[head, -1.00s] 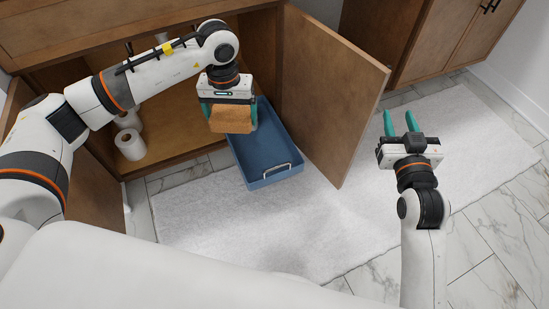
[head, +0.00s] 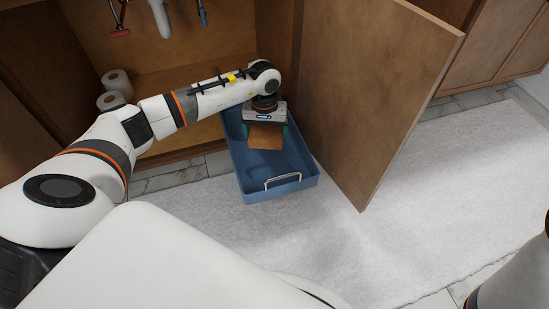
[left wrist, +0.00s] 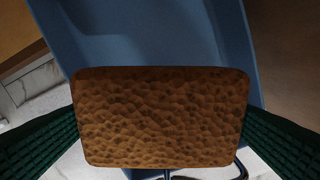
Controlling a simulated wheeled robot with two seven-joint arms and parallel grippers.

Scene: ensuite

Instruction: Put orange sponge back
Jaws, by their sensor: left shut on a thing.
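The orange-brown sponge (head: 265,137) is held between the fingers of my left gripper (head: 266,134). In the left wrist view the sponge (left wrist: 162,117) fills the middle, with a dark green finger pressed to each side. The blue tray (head: 246,183) with a metal handle lies below, partly out of the open cabinet. The sponge is over the tray's inside; whether it touches the bottom I cannot tell. In the left wrist view the tray (left wrist: 150,30) shows behind the sponge. My right gripper is out of view; only part of that arm shows at the lower right.
The open cabinet door (head: 375,90) stands just right of the tray. Two toilet paper rolls (head: 117,82) are inside the cabinet at left. Pipes (head: 160,18) hang at the top. A white rug (head: 440,200) covers the floor in front.

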